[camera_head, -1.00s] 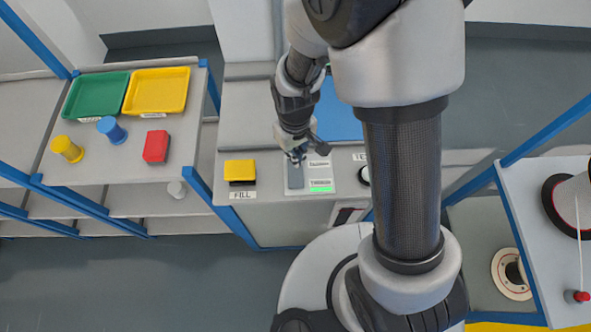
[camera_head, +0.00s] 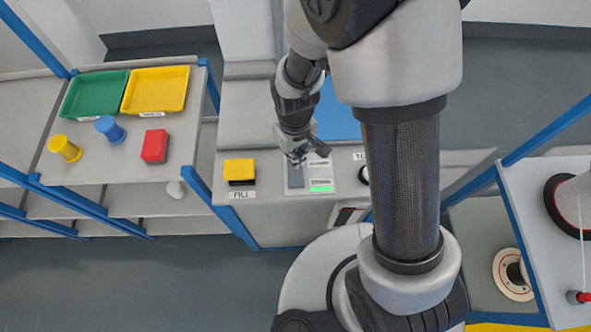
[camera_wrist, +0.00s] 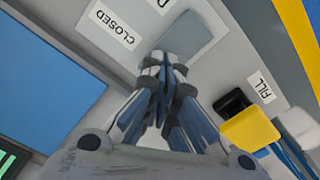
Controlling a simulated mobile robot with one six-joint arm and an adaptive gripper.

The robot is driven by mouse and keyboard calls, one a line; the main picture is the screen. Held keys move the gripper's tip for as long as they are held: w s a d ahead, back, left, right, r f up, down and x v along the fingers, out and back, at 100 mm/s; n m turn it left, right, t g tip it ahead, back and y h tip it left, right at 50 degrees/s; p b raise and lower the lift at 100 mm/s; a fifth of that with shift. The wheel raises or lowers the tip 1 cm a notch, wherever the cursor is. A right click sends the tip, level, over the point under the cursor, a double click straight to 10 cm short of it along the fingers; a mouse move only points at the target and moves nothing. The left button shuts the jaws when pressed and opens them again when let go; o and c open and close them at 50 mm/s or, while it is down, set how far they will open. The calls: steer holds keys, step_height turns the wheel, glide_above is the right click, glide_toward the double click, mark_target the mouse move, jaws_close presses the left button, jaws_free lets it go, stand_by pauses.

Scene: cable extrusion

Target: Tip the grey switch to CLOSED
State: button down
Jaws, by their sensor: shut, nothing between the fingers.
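The grey switch (camera_head: 295,180) is a flat grey rocker on a pale panel on the machine's counter. In the wrist view the grey switch (camera_wrist: 195,36) lies just beyond my fingertips. My gripper (camera_head: 297,160) is over the upper end of the switch in the head view, pointing down. In the wrist view my gripper (camera_wrist: 168,60) has its fingers together with nothing between them. Its tips overlap the switch's near edge; I cannot tell whether they touch it. A CLOSED label (camera_wrist: 112,24) sits beside the switch. My fingers hide part of the switch, and its tilt is unclear.
A yellow block on a black base (camera_head: 240,172) stands left of the switch, above a FILL label (camera_head: 242,195). A green-lit label (camera_head: 321,185) is on the switch panel. A blue surface (camera_head: 338,115) lies behind. A shelf with trays stands at left.

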steer(key=shift+f+b, duration=0.45)
steer(key=shift+f, duration=0.15)
steer(key=shift+r, duration=0.1)
steer(key=shift+r+p, duration=2.95)
steer(key=shift+r, duration=0.55)
steer(key=d+r+m+t, duration=0.1)
steer(key=d+r, duration=0.2)
steer(key=r, duration=0.7)
steer(key=s+d+r+m+t, duration=0.1)
steer(key=s+d+r+m, duration=0.1)
steer(key=s+d+r, duration=0.2)
steer(key=s+d+r+m+t, duration=0.2)
steer(key=s+d+r, duration=0.2)
steer(key=s+r, duration=0.5)
step_height(320, 180, up, 3)
steer(key=shift+s+r+m+t, duration=0.1)
steer(key=shift+s+m+t, duration=0.2)
